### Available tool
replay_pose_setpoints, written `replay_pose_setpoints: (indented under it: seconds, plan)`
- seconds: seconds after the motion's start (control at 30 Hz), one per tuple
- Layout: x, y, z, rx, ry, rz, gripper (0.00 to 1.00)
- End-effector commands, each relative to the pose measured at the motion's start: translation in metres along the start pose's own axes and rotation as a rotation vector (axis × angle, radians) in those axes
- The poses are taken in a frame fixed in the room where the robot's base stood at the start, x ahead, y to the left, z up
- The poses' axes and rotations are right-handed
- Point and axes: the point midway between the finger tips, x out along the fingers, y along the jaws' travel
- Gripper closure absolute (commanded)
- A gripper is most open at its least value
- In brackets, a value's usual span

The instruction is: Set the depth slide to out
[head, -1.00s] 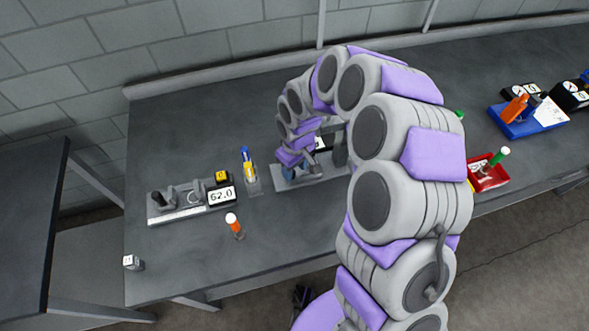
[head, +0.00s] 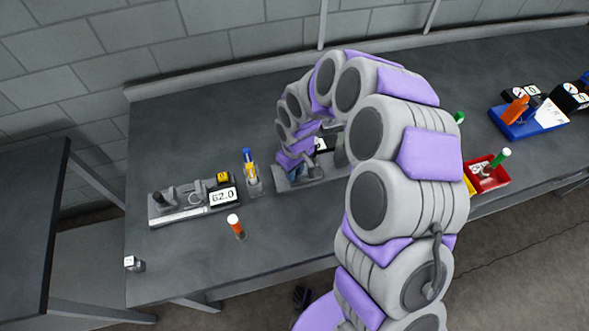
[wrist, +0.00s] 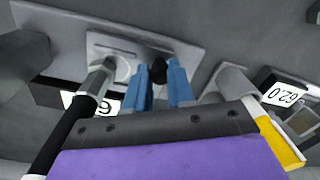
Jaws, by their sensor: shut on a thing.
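My gripper (wrist: 160,88) has two blue fingers closed around a small black knob (wrist: 159,70) on a grey fixture (wrist: 190,58). I take the knob to be the depth slide's handle; its markings cannot be read. In the head view my gripper (head: 295,171) is low over the same fixture (head: 283,185), at the middle of the bench, and my arm covers part of it. The fixture's black-and-white display (wrist: 85,101) is partly hidden by a rod in the wrist view, so its full reading cannot be told.
Left of the fixture stand a holder with blue and yellow pens (head: 251,172) and a second fixture (head: 180,214) reading 62.0. An orange, white-capped piece (head: 235,226) stands in front. A red tray (head: 487,177) and blue unit (head: 530,120) are right.

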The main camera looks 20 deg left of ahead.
Motion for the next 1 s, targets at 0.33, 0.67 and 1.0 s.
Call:
replay_pose_setpoints:
  seconds: [0.33,0.67,1.0]
  plan:
    - [0.0,0.001,-0.003,0.0,0.006,0.002,1.0]
    - [-0.001,-0.027,-0.017,-0.003,0.006,0.003,1.0]
    - [0.001,-0.038,-0.023,0.0,0.01,0.002,1.0]
